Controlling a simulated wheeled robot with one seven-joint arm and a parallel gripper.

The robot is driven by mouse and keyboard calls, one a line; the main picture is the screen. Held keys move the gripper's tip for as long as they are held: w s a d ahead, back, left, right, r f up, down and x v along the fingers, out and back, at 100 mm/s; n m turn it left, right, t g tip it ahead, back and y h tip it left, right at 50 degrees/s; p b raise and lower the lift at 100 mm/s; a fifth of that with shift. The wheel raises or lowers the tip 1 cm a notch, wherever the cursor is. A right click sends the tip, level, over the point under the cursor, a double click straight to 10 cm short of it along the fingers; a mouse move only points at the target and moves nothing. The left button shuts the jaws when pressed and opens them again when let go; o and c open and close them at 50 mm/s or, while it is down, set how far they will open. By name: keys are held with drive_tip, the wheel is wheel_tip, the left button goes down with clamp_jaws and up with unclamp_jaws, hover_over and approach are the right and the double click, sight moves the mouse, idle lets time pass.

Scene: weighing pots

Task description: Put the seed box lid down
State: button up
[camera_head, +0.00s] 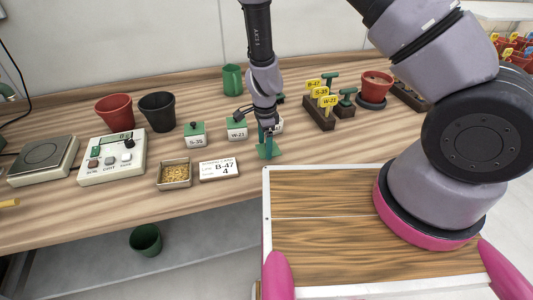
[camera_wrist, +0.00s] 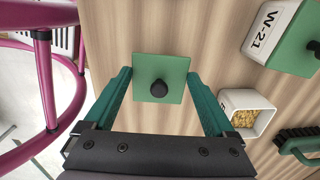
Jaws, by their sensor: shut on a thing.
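The seed box lid is a green square plate with a dark round knob. It shows in the wrist view (camera_wrist: 172,68) between the teal fingers and in the head view (camera_head: 268,153) at the fingertips. My gripper (camera_head: 267,138) is shut on the lid, with one finger at each side in the wrist view (camera_wrist: 160,76). I cannot tell whether the lid touches the bench. An open white seed box (camera_wrist: 228,101) with yellow seeds stands right of the lid in the wrist view. In the head view my gripper partly hides it.
Lidded boxes W-21 (camera_head: 237,129) and S-35 (camera_head: 195,136) stand left of my gripper. A seed tray (camera_head: 174,174) and a B-47 card (camera_head: 218,168) lie nearer the front edge. A brush (camera_wrist: 300,146) lies beyond the open box in the wrist view. Bare bench (camera_head: 120,208) shows at front left.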

drive_tip(key=shift+f, duration=1.9)
